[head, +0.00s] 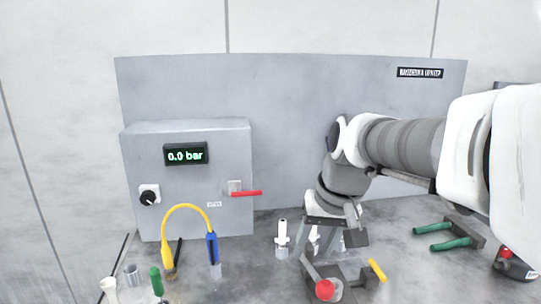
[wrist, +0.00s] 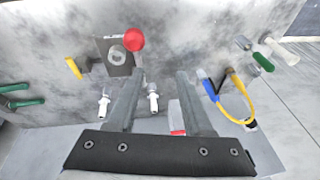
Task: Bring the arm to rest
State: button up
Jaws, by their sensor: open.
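My arm reaches in from the right in the head view, bent down over the bench. My gripper (head: 316,250) hangs over the bench, fingers pointing down. In the wrist view my gripper (wrist: 160,76) has its two fingers well apart, with only bare grey bench between the tips. It is open and empty. White-topped fittings (head: 282,236) stand beside and behind the fingers in the head view; two show near the fingers in the wrist view (wrist: 153,101). Whether a finger touches one, I cannot tell.
A grey box with a "0.0 bar" display (head: 186,155) and red lever (head: 245,193) stands left. A yellow hose (head: 186,208) arches before it. A red knob (head: 325,290) and yellow handle (head: 377,270) are close to my gripper. Green-handled pliers (head: 440,244) lie right.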

jog(key=s+d+t+h+p, duration=0.1)
jog(key=s+d, duration=0.1)
jog(key=s, duration=0.4)
jog(key=s+d+t, duration=0.1)
jog(key=s+d, duration=0.2)
jog(key=s, duration=0.4)
jog(key=shift+s+d+f+h+p, duration=0.3)
jog(key=shift+d+h+p, duration=0.05)
jog(key=shift+h+p, duration=0.05)
